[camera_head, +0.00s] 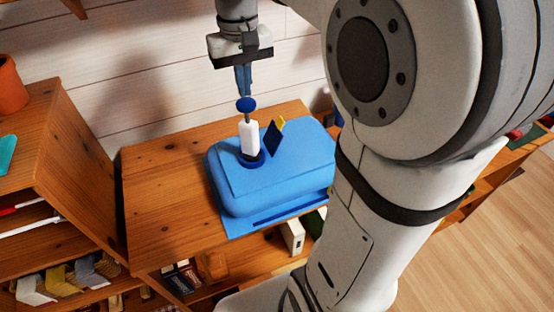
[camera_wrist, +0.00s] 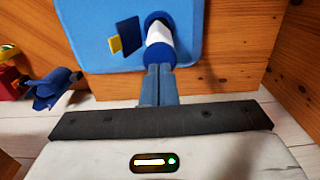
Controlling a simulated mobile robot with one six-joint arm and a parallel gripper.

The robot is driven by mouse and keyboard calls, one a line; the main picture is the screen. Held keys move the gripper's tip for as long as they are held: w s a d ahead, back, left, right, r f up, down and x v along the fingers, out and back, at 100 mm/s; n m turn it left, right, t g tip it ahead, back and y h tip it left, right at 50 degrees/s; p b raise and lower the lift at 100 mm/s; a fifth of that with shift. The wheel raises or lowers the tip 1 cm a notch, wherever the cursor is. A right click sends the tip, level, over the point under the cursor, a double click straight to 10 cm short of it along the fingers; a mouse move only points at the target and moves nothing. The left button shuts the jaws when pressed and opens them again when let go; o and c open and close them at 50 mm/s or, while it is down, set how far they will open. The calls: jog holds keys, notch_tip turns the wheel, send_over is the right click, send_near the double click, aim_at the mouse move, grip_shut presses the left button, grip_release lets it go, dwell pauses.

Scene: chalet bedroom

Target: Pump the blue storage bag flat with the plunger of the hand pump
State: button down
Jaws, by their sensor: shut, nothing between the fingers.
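The blue storage bag (camera_head: 295,165) lies on the wooden shelf top, thick and puffed up with rounded sides. The white hand pump (camera_head: 250,140) stands upright in a dark blue collar on the bag. Its blue plunger knob (camera_head: 246,104) is raised on a short grey rod above the white barrel. My gripper (camera_head: 244,93) is shut and empty, pointing down just above the knob. In the wrist view the closed fingertips (camera_wrist: 158,69) overlap the edge of the knob (camera_wrist: 158,53); I cannot tell whether they touch it.
A dark blue flap with a yellow piece (camera_head: 273,138) stands up from the bag beside the pump. The wooden top (camera_head: 165,190) is clear left of the bag. A taller shelf with a terracotta pot (camera_head: 10,85) stands at left. A plank wall is behind.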

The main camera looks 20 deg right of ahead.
aim_at(246, 101)
jog(key=shift+f, duration=0.1)
jog(key=shift+f+b, duration=0.35)
jog(key=shift+f, duration=0.55)
dwell(1.1)
jog(key=shift+f, duration=0.2)
jog(key=shift+f+b, duration=2.1)
jog(key=shift+f, duration=0.65)
jog(key=shift+r+p, duration=2.05)
jog(key=shift+r, duration=0.4)
jog(key=shift+r, duration=0.1)
notch_tip(246, 101, up, 6)
jog(key=p, duration=0.5)
